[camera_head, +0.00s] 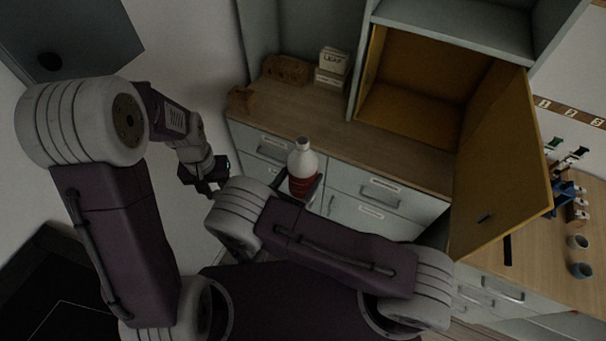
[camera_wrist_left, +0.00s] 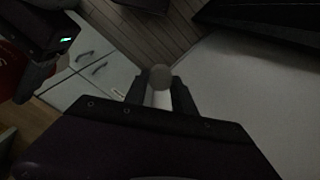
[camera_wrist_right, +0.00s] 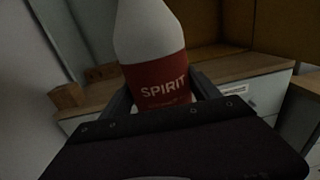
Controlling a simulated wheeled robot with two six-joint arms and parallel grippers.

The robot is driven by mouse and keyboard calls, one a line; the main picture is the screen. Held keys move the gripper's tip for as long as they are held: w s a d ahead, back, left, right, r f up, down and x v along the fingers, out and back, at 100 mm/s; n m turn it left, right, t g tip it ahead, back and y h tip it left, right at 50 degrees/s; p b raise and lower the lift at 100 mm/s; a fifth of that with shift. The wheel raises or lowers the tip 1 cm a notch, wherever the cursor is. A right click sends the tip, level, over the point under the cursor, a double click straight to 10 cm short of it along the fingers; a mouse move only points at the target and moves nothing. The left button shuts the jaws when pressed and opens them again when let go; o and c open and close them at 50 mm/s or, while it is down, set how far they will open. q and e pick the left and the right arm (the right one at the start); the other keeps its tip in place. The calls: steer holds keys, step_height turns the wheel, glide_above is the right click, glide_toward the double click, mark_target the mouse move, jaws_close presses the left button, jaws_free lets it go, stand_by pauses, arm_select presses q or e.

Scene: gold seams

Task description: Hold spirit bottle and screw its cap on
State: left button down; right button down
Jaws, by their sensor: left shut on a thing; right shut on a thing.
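The spirit bottle (camera_head: 302,162) is white with a red label and stands roughly upright in front of the drawers, held off the counter. My right gripper (camera_wrist_right: 163,90) is shut around it at the red "SPIRIT" label, which shows in the right wrist view (camera_wrist_right: 160,75). The top of the bottle is cut off there. My left gripper (camera_head: 216,182) is left of the bottle and apart from it. In the left wrist view its fingers are shut on a small round grey cap (camera_wrist_left: 160,77).
A wooden counter (camera_head: 410,150) over grey drawers runs behind the bottle. An open cabinet with a yellow door (camera_head: 503,165) stands at the right. Small boxes (camera_head: 333,65) and a brown block (camera_head: 287,69) lie at the back. Cups (camera_head: 581,270) stand at the far right.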

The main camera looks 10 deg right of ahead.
arm_select(q)
steer(key=shift+s, duration=0.25)
steer(key=shift+s+r+n, duration=0.3)
steer(key=shift+s+r, duration=0.2)
steer(key=shift+s, duration=0.35)
steer(key=r, duration=0.1)
steer(key=w+r, duration=0.1)
steer(key=r, duration=0.1)
steer(key=shift+w, duration=0.15)
steer(key=w+d+r+m, duration=0.1)
steer(key=w+d+r, duration=0.2)
steer(key=d+r, duration=0.3)
steer(key=w+d+r, duration=0.3)
steer(key=r, duration=0.4)
steer(key=d+r+m, duration=0.1)
steer(key=d+r, duration=0.1)
steer(key=d, duration=0.2)
steer(key=s+d+r+m, duration=0.1)
steer(key=d+r, duration=0.1)
steer(key=d, duration=0.3)
steer(key=d+r+m, duration=0.2)
steer(key=d, duration=0.3)
steer(key=shift+s+d+r, duration=0.15)
steer(key=shift+s+r, duration=0.05)
steer(key=shift+r, duration=0.1)
steer(key=shift+s, duration=0.15)
